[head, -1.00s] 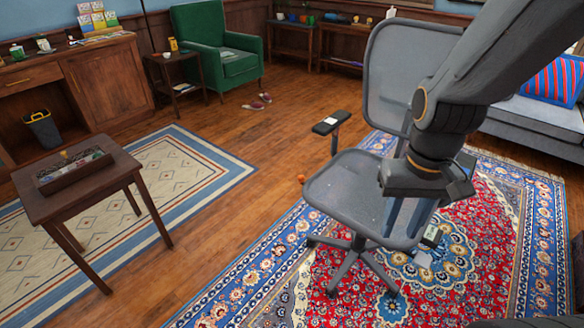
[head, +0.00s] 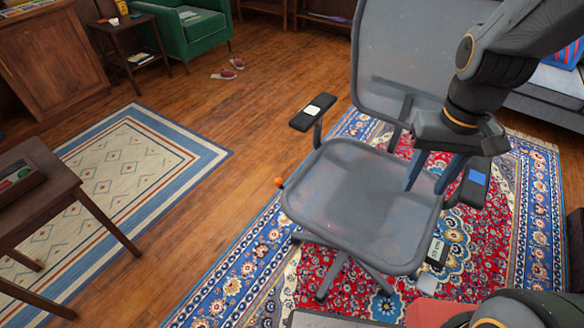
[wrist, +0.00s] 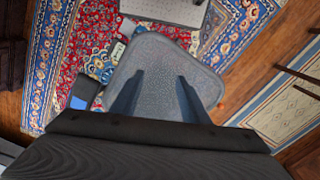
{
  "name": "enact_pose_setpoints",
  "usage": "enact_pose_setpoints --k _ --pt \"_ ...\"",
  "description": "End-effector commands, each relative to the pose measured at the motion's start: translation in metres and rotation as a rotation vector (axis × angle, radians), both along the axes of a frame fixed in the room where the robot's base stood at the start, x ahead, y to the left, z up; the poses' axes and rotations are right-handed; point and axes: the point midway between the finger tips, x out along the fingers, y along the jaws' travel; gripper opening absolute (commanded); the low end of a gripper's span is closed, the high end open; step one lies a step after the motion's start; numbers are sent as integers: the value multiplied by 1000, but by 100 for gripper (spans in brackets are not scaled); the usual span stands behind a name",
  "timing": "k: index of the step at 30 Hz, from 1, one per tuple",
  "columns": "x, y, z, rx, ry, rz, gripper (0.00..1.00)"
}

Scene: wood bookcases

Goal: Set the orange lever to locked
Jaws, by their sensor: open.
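The orange lever (head: 279,182) shows as a small orange knob at the left edge of the grey office chair's seat (head: 360,195) in the head view. Its shaft is hidden, and I cannot tell its setting. A small orange spot, likely the same knob (wrist: 221,106), shows beside the seat's right edge in the wrist view. My gripper (head: 428,186) is open and empty, pointing down over the right part of the seat, well to the right of the lever. In the wrist view its two fingers (wrist: 159,78) are spread over the seat mesh.
The left armrest (head: 313,112) carries a white item, the right one (head: 478,177) a blue item. The chair stands on a patterned rug (head: 250,262). A dark wooden table (head: 50,190) stands at left. Slippers (head: 228,70) lie on the floor. Floor left of the chair is clear.

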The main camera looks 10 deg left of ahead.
Motion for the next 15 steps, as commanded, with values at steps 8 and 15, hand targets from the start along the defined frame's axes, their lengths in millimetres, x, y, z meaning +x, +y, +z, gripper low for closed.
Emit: enact_pose_setpoints --k 8,15 --pt "114 86 -61 -2 6 237 41" --pt "188 199 -139 -4 6 463 41"
